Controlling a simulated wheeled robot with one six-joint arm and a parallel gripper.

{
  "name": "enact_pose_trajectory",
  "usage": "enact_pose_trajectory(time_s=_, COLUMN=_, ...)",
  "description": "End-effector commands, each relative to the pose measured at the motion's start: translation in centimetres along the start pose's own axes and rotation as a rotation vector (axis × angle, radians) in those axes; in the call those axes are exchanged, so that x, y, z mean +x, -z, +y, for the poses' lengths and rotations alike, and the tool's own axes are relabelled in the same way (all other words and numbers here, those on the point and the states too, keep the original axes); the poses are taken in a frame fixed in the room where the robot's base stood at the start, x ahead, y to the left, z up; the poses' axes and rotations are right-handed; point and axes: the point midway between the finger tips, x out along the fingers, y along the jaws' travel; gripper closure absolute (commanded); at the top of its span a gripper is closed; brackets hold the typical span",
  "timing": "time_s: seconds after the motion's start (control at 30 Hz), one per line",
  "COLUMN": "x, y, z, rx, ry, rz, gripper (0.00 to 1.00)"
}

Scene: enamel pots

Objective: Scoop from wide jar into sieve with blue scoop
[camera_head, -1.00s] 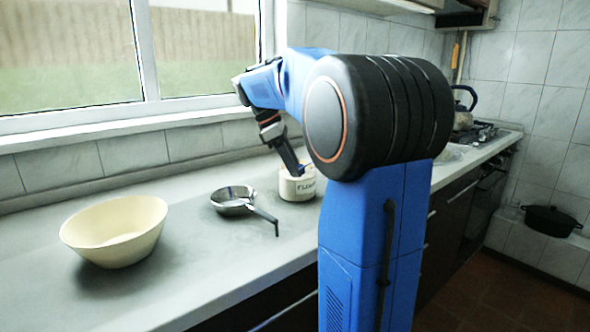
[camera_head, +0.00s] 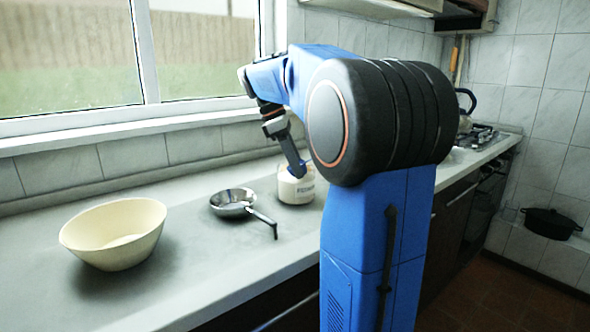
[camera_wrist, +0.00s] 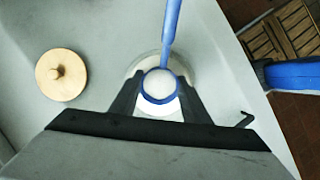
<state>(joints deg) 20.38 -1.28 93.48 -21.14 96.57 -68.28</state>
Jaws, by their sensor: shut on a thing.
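My gripper (camera_head: 299,174) is shut on the blue scoop (camera_wrist: 171,30), at the mouth of the wide jar. In the wrist view the scoop's round blue-rimmed bowl lies between my fingers (camera_wrist: 158,95), with white material showing inside it. Its blue handle points toward the top of the picture. The wide jar (camera_head: 296,189) is cream with dark lettering; its pale rim (camera_wrist: 143,66) shows behind the scoop. I cannot tell whether the scoop's bottom is below the rim. The metal sieve (camera_head: 232,203) stands on the counter left of the jar, its dark-ended handle pointing toward the front edge.
A large cream bowl (camera_head: 115,235) stands at the left of the counter (camera_head: 185,285). A round wooden lid with a knob (camera_wrist: 61,75) lies beside the jar in the wrist view. A window is behind the counter. A kettle (camera_head: 465,108) and a stove are far right.

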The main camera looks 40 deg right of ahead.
Motion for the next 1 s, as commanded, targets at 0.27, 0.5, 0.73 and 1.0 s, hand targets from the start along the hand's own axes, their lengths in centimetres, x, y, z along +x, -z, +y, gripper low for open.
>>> enact_pose_trajectory(time_s=0.27, x=-1.2, y=-1.0, z=0.0, rx=0.002, ry=0.000, rz=0.037, gripper=0.80)
enact_pose_trajectory(time_s=0.5, x=-2.3, y=-1.9, z=0.0, rx=0.001, ry=0.000, rz=0.068, gripper=0.80)
enact_pose_trajectory(time_s=0.73, x=-3.3, y=-2.7, z=0.0, rx=0.001, ry=-0.001, rz=0.099, gripper=0.80)
enact_pose_trajectory(time_s=1.0, x=-4.7, y=-3.3, z=0.0, rx=0.001, ry=0.000, rz=0.167, gripper=0.80)
